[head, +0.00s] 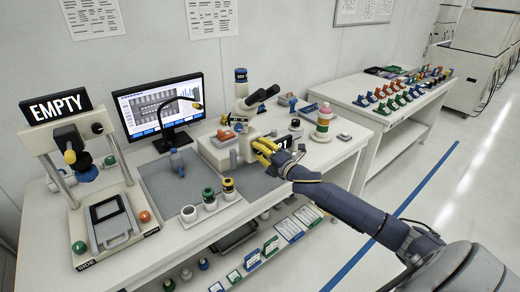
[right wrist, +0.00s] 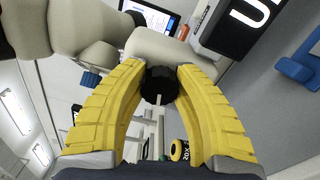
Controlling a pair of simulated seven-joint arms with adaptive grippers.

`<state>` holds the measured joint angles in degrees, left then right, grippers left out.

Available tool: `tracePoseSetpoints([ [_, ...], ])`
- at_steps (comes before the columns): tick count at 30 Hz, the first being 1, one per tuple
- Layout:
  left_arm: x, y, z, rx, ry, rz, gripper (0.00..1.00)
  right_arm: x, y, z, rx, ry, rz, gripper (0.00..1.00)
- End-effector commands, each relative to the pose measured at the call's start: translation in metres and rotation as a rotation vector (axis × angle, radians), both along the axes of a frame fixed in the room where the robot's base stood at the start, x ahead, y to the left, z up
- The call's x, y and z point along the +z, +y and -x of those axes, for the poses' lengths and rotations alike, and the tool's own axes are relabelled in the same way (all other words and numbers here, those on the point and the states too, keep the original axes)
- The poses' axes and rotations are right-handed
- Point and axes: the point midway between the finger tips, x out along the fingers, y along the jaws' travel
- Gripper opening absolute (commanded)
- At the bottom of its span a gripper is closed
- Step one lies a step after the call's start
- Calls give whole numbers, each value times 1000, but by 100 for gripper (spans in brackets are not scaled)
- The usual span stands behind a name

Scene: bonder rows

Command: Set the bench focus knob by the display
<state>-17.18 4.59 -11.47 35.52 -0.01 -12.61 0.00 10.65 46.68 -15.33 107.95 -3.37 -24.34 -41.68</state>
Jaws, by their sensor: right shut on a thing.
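The display (head: 155,108) stands at the back of the bench, showing a grey image with small blue panels; part of it shows in the right wrist view (right wrist: 150,12). The white microscope (head: 243,106) with black eyepieces stands to its right. My right gripper (head: 266,149) reaches the microscope's lower right side. In the right wrist view, its yellow fingers (right wrist: 160,82) are around the black focus knob (right wrist: 158,86) on a pale housing. In the head view the gripper hides the knob. The knob's setting cannot be read. My left gripper is not in view.
A press-like stand with an "EMPTY" sign (head: 60,106) is at the left. Several small jars, one of them green-topped (head: 208,195), stand at the front. A striped spool stack (head: 323,122) is right of my gripper. A second bench (head: 365,113) holds coloured parts.

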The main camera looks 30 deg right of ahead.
Motion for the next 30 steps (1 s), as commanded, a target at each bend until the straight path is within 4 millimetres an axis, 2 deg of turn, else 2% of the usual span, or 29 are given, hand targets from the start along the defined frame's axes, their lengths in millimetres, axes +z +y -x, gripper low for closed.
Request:
tracePoseSetpoints([
  [21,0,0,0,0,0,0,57,0,-3,-1,-5,64,-666,0],
  [30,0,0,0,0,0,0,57,-1,-3,-1,-5,87,-880,0],
])
